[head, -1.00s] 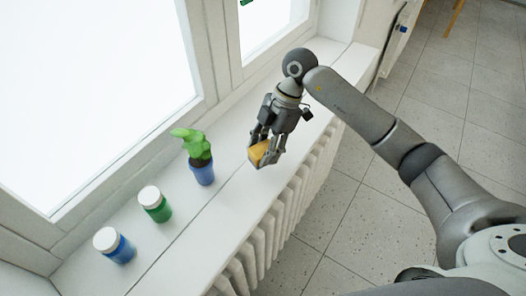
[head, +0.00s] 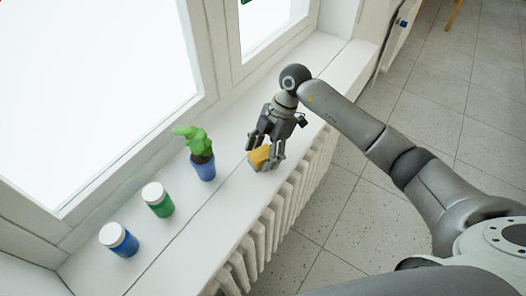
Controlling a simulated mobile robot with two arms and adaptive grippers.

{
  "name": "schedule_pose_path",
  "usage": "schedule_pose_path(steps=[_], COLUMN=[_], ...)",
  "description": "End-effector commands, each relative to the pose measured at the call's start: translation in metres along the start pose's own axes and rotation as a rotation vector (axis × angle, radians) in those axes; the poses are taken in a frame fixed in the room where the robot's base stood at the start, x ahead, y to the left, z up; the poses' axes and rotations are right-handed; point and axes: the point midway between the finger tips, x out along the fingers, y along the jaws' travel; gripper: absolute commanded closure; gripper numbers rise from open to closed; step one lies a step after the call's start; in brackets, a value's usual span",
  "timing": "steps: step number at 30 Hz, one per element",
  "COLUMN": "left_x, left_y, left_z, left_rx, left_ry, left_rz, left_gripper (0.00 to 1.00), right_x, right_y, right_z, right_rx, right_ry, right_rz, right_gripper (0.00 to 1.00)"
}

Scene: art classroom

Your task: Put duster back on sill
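The duster, a small yellow-orange block (head: 259,157), sits on the white window sill (head: 222,205) near its front edge, above the radiator. My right gripper (head: 263,155) is directly over the duster, with its fingers pointing down at either side. The fingers look spread apart, with the duster between them. Part of the duster is hidden behind the fingers. My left gripper is not in view.
A white radiator (head: 275,215) is below the sill's front edge. The window is behind.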

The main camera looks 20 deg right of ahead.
Motion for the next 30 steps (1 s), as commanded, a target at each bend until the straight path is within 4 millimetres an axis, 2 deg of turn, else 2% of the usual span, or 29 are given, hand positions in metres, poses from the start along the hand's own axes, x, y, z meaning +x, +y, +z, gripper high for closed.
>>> schedule_pose_path(steps=[7,11,14,24,30], left_x=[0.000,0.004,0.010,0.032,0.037], left_y=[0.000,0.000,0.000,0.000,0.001], left_z=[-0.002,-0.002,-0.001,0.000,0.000], left_rx=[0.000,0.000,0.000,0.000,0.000], left_ry=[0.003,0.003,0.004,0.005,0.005], left_rz=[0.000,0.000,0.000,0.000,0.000], left_gripper=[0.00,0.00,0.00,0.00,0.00], right_x=[-0.001,-0.009,-0.024,-0.094,-0.117], right_y=[0.000,0.001,0.001,0.001,0.000], right_z=[0.000,0.001,0.002,0.001,0.000], right_rx=[0.000,-0.001,-0.001,-0.001,0.001], right_ry=[0.000,-0.001,-0.003,-0.002,-0.001], right_rz=[0.000,0.003,0.005,0.004,0.001], right_gripper=[0.36,0.36,0.36,0.36,0.36])
